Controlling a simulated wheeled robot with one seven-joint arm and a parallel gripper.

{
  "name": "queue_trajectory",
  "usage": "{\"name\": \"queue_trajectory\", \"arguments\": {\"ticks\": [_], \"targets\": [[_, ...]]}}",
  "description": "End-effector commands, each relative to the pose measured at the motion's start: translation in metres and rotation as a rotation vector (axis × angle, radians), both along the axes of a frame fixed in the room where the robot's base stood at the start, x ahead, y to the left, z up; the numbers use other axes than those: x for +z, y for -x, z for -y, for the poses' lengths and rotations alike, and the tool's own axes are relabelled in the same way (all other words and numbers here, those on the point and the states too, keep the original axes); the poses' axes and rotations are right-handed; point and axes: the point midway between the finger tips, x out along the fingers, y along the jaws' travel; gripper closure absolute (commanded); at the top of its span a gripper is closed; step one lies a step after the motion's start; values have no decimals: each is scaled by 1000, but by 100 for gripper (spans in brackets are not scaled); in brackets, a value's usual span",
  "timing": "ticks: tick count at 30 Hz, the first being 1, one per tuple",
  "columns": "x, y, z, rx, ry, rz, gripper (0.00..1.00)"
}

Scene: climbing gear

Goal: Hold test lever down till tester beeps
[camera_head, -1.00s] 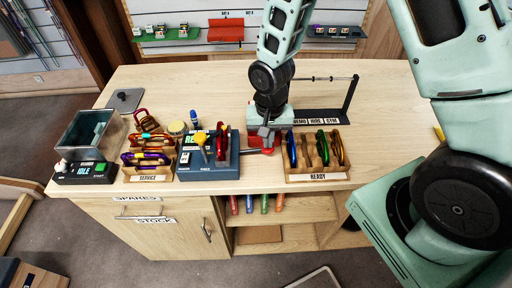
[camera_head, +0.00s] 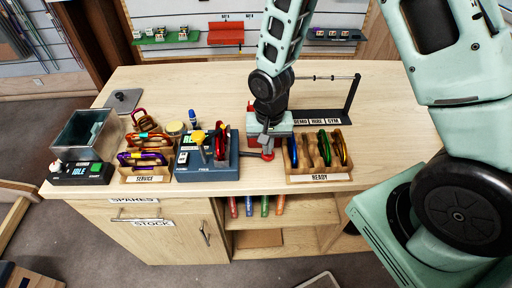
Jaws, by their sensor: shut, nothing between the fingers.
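The tester (camera_head: 207,172) is a blue-grey box near the front of the bench. A red carabiner (camera_head: 221,143) is upright at the tester's right side. My gripper (camera_head: 266,155) is shut and empty.
The ready rack (camera_head: 319,178) with several carabiners stands close to the right of my gripper. The service rack (camera_head: 146,179) is left of the tester. A small box reading IDLE (camera_head: 80,173) and a clear bin (camera_head: 85,133) are at the far left. A labelled stand (camera_head: 318,119) is behind.

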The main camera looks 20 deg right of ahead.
Motion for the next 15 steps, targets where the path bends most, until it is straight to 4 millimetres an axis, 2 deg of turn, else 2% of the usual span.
{"name": "queue_trajectory", "arguments": {"ticks": [11, 15], "targets": [[0, 1, 0, 0, 1, -3, 100], [6, 1, 0, -1, 1, -3, 100]]}}
